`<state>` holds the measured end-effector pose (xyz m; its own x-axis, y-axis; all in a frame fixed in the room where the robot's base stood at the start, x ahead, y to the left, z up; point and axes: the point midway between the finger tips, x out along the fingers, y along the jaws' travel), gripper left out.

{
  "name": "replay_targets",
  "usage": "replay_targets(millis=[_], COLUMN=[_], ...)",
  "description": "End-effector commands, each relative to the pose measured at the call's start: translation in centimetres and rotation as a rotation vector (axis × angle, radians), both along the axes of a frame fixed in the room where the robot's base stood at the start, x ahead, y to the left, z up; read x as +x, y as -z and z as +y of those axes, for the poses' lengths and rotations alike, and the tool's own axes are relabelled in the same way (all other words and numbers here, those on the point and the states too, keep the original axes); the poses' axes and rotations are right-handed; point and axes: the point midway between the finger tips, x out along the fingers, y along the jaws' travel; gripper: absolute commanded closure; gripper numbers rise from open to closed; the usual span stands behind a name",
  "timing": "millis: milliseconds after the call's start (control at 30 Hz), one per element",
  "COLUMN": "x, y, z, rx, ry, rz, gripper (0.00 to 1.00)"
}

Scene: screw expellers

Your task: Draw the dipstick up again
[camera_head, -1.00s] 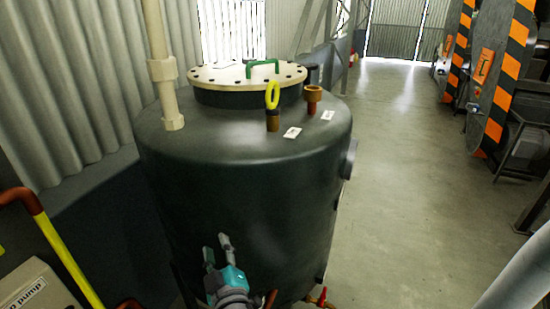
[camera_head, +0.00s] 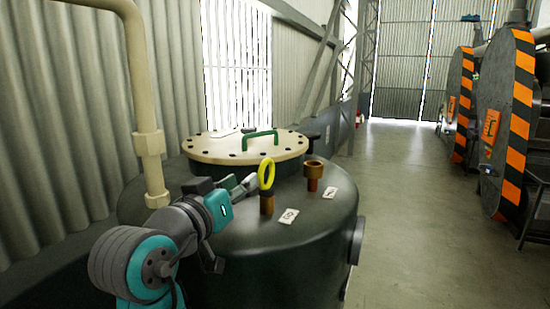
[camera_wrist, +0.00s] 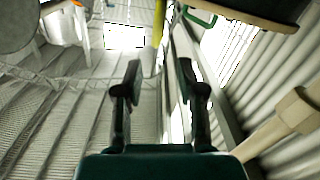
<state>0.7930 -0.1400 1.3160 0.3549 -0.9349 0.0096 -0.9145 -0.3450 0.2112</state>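The dipstick has a yellow ring handle (camera_head: 266,174) and stands upright in a brown fitting (camera_head: 267,204) on top of the dark tank (camera_head: 290,250). Its stick below the ring is hidden in the fitting. My gripper (camera_head: 241,184) is just left of the ring, its fingers pointing toward it, open and with nothing between them. In the wrist view the two fingers (camera_wrist: 162,85) are spread apart, and the yellow handle (camera_wrist: 158,22) shows beyond the tips near the top edge, roughly in line with the gap. They look apart from it.
A pale bolted lid (camera_head: 225,147) with a green handle (camera_head: 260,138) lies behind the gripper. A second brown fitting (camera_head: 313,172) stands right of the dipstick. A cream pipe (camera_head: 149,150) rises at left. Floor (camera_head: 405,200) at right is open, with striped machines (camera_head: 510,120) beyond.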

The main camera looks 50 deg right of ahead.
Motion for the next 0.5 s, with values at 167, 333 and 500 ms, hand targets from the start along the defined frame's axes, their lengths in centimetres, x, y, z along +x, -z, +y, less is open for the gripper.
replay_targets(millis=[167,333,500], x=[-0.2,0.6,1.6], y=[-0.6,-0.6,-0.6], z=[-0.7,-2.9,-5.8], rx=[0.017,0.016,0.016], ry=[0.019,0.019,0.020], rz=[-0.013,-0.012,-0.011], gripper=[0.61,0.61,0.61])
